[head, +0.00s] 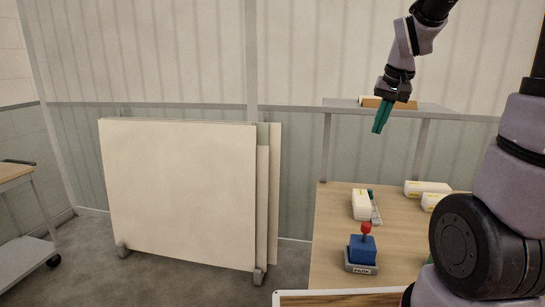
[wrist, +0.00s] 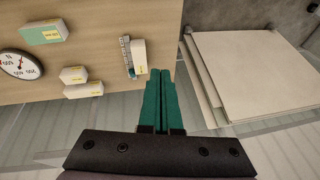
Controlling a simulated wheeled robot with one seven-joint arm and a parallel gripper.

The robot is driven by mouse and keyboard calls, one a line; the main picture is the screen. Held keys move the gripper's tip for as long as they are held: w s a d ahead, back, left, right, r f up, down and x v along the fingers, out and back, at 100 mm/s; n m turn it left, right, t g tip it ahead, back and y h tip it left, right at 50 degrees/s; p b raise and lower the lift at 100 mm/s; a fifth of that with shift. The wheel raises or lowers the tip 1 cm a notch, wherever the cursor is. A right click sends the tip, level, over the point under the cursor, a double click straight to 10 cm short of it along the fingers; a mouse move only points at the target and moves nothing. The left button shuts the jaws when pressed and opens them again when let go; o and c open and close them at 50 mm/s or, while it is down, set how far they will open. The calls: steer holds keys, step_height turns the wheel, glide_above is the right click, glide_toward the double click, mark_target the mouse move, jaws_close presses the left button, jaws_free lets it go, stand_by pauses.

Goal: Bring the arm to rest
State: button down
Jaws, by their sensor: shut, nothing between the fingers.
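My gripper (head: 382,116) hangs in the air above the table (head: 330,215) at the right of the head view. Its two green fingers are together with nothing between them, and they point downward. In the wrist view the shut fingers (wrist: 160,88) reach up from the bottom, over the table's edge. My arm comes down from the top right of the head view, and no object touches the gripper.
A blue joystick box (head: 362,250) with a red knob stands on the table. White boxes (head: 428,188) lie behind it. A shelf (head: 440,108) is behind the gripper. Large pale panels (head: 180,190) lean in a rack at left.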

steer(key=s+a+r+t, duration=0.1)
steer(key=s+r, duration=0.3)
steer(key=s, duration=0.4)
steer(key=s+a+r+t+y, duration=0.1)
steer(key=s+r, duration=0.3)
steer(key=s, duration=0.4)
steer(key=shift+s+a+r+m+t, duration=0.2)
steer(key=shift+a+m+t, duration=0.1)
steer(key=shift+a+t, duration=0.5)
